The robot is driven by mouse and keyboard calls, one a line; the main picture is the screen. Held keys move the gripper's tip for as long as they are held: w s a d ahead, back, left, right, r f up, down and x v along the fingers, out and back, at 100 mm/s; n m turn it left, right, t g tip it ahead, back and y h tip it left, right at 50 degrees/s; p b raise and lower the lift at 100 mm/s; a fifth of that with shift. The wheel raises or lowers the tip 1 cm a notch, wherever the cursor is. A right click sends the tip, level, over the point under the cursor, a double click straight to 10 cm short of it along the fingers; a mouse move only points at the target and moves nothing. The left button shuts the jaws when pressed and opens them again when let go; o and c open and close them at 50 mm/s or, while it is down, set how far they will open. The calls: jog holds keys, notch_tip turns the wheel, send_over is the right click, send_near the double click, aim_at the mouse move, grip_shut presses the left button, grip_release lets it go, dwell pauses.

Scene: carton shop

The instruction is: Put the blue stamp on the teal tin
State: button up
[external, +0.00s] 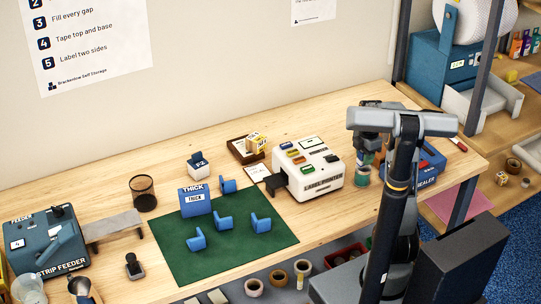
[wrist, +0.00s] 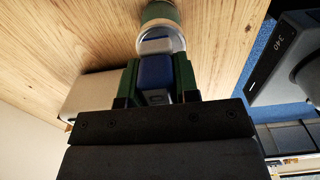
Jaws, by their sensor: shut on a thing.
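My gripper (wrist: 156,78) is shut on the blue stamp (wrist: 155,70), which sits between its green fingers with a pale grey part at its far end. Just beyond the stamp, in the wrist view, is a green-teal tin (wrist: 160,14) with a pale rim. The stamp's far end overlaps the rim in the picture; I cannot tell whether they touch. In the external view the tin (external: 362,177) stands right of the label printer, below my gripper (external: 367,156). The stamp is hard to make out there, partly hidden by my arm.
The white label printer (external: 318,170) stands just left of the tin. A blue sealer (external: 428,165) is close on the right, partly behind my arm. A green mat (external: 275,236) holds several blue pieces and a blue THICK box (external: 195,201).

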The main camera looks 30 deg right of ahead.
jog(key=shift+f, duration=0.55)
jog(key=shift+f, duration=0.15)
jog(key=o, duration=0.9)
notch_tip(320, 180, up, 12)
jog(key=shift+f, duration=0.1)
jog(key=shift+s+a+f+m+t, duration=0.65)
jog(key=shift+s+a+m, duration=1.65)
jog(key=shift+a+m, duration=0.65)
jog(key=shift+s+a+f+m+t, duration=0.7)
jog(key=shift+s+a+m, duration=1.6)
jog(key=shift+a+m, duration=0.65)
jog(key=shift+s+a+f+m+t, duration=0.65)
jog(key=shift+s+a+m, duration=1.65)
jog(key=shift+a+m, duration=0.6)
